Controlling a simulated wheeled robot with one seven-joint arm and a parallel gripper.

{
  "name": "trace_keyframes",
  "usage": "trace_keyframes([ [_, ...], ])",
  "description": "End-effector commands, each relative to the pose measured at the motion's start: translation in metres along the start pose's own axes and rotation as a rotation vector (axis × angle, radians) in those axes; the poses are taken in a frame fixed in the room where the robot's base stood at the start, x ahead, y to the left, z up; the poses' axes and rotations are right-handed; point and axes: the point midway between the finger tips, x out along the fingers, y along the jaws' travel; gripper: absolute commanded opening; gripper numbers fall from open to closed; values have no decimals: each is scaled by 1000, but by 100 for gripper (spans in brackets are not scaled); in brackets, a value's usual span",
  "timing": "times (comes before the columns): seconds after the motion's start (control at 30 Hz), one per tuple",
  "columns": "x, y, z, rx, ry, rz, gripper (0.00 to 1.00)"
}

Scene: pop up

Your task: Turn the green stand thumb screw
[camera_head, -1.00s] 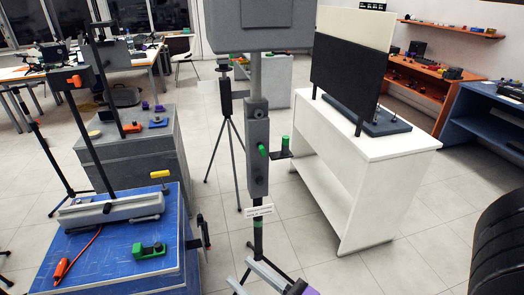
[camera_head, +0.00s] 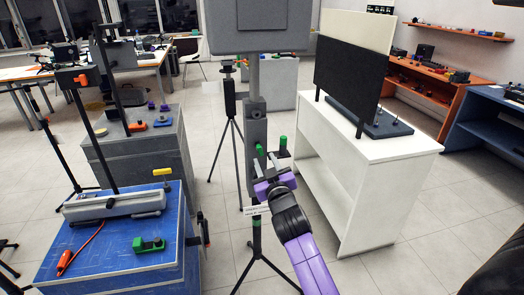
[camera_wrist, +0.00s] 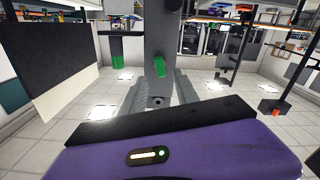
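The green stand thumb screw (camera_head: 260,149) sits on the front of the grey clamp block on the upright stand (camera_head: 257,110). In the wrist view the green screw (camera_wrist: 159,66) is near the centre, in front of the grey post (camera_wrist: 160,40). My gripper (camera_head: 268,165) is just below and in front of the screw in the head view. In the wrist view my gripper (camera_wrist: 160,92) has its two grey fingers apart, with a gap between them in line with the screw. The fingers are open and hold nothing; contact with the screw is not visible.
A second green cylinder (camera_head: 283,143) stands on a small side bracket right of the post and also shows in the wrist view (camera_wrist: 117,50). A white table (camera_head: 375,150) with a dark panel stands to the right. A blue-topped bench (camera_head: 110,250) is at the left.

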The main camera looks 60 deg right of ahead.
Motion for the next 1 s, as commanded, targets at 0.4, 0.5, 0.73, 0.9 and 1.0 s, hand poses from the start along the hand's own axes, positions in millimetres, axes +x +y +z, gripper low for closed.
trace_keyframes([
  [0.4, 56, 0, -2, 5, 0, -1, 36],
  [0.5, 66, 0, -2, 5, 0, -1, 36],
  [0.73, 76, -1, -1, 5, 0, -2, 36],
  [0.9, 76, -1, -1, 5, 0, -3, 36],
  [1.0, 76, -1, -1, 5, 0, -3, 21],
])
